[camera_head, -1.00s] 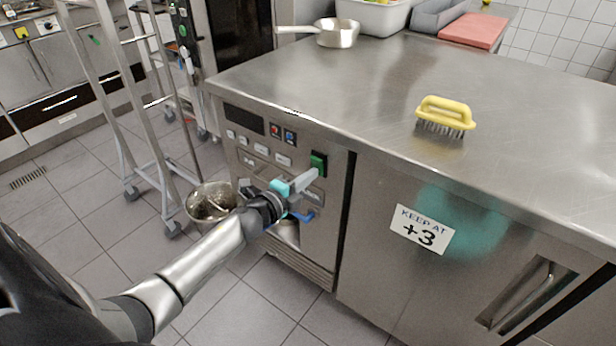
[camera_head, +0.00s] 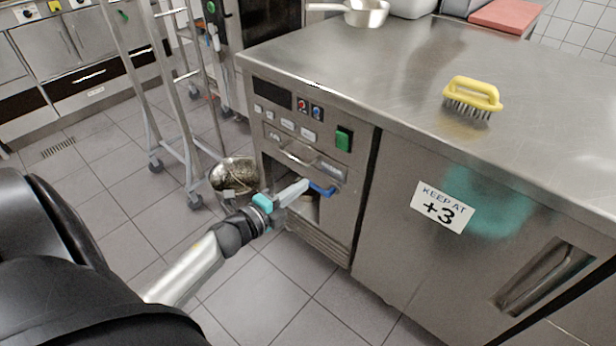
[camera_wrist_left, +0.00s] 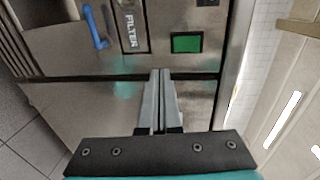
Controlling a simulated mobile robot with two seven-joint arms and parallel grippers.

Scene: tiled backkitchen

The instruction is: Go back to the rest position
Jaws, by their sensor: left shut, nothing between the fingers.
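My left gripper (camera_head: 304,184) is shut and empty in front of the steel unit's control panel (camera_head: 283,128). In the head view its fingertips are below and left of the green switch (camera_head: 344,139), apart from it. They overlap the view of the blue handle (camera_head: 323,188); I cannot tell whether they touch it. In the left wrist view the closed fingers (camera_wrist_left: 161,73) point toward the panel, with the green switch (camera_wrist_left: 186,43) above them to the right and the blue handle (camera_wrist_left: 95,28) to the left. My right gripper is not in view.
The steel counter (camera_head: 400,75) carries a yellow brush (camera_head: 473,95), a saucepan (camera_head: 366,14) and a red board (camera_head: 506,15). A metal bowl (camera_head: 234,174) is beside the unit. A wheeled rack (camera_head: 176,100) stands to the left. Tiled floor (camera_head: 125,235) is open at the left.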

